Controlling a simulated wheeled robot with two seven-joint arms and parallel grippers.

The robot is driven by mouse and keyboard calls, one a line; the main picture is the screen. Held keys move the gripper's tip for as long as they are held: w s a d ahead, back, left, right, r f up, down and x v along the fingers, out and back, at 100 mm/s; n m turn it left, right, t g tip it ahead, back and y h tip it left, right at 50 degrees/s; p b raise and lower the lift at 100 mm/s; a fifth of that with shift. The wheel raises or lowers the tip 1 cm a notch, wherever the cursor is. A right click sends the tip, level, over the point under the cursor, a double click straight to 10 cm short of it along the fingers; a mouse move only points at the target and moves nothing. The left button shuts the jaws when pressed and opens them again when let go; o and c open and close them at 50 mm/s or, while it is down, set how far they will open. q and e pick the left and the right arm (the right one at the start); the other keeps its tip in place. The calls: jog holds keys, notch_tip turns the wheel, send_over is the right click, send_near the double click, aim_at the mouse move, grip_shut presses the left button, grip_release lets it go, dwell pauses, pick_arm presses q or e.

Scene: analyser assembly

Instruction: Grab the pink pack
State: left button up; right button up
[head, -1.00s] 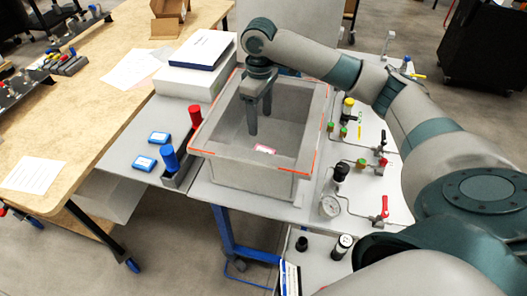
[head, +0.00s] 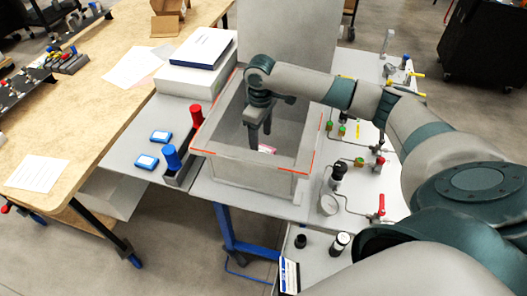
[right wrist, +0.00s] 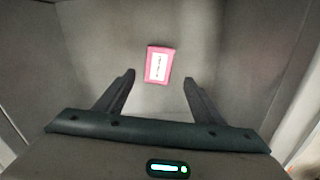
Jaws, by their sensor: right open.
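The pink pack (right wrist: 159,65) with a white label lies flat on the floor of a grey bin. In the head view the pink pack (head: 267,149) shows as a small pink and white patch, partly hidden by my gripper. The grey bin (head: 240,173) has orange-red marks on its rim. My right gripper (head: 259,142) points down inside the bin. In the right wrist view my right gripper (right wrist: 158,78) is open and empty, with the pack beyond its fingertips and between their lines. My left gripper is not in view.
The bin walls surround my right gripper closely. Left of the bin stand a blue and red-capped holder (head: 182,165) and two small blue boxes (head: 146,161). A panel with valves and a gauge (head: 328,204) lies to the right. A white box (head: 187,84) stands behind left.

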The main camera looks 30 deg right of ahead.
aim_at(264, 150)
jog(key=f, duration=0.1)
jog(key=f+p, duration=0.2)
jog(key=shift+s+d+f, duration=0.25)
jog(key=shift+d, duration=0.15)
jog(key=shift+f, duration=0.75)
jog(key=shift+c, duration=0.7)
jog(key=c, duration=1)
